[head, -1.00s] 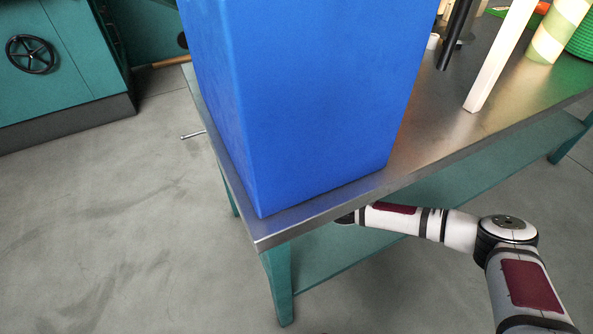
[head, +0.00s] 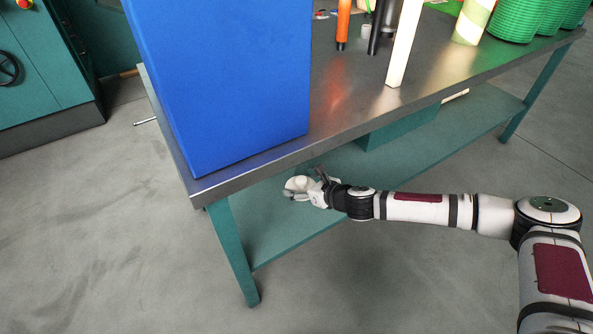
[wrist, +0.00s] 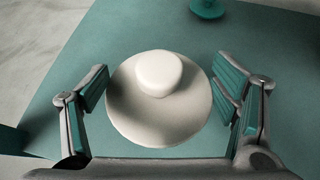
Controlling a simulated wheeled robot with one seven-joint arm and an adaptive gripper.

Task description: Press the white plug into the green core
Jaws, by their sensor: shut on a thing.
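The white plug (head: 298,184) is a round disc with a smaller rounded knob on one face. It also shows in the wrist view (wrist: 150,118), with the knob toward the top of the disc. My gripper (head: 312,189) is shut on the plug's rim, one finger at each side; in the wrist view my gripper (wrist: 160,92) frames the disc. The plug is held at the bench's front side, below the top's edge.
A large blue box (head: 220,80) fills the left end of the metal bench top (head: 350,110) and blocks the view behind it. A pale upright post (head: 404,45), an orange tube (head: 343,22) and green ribbed stacks (head: 517,18) stand farther right. A teal lower shelf (head: 290,222) lies below.

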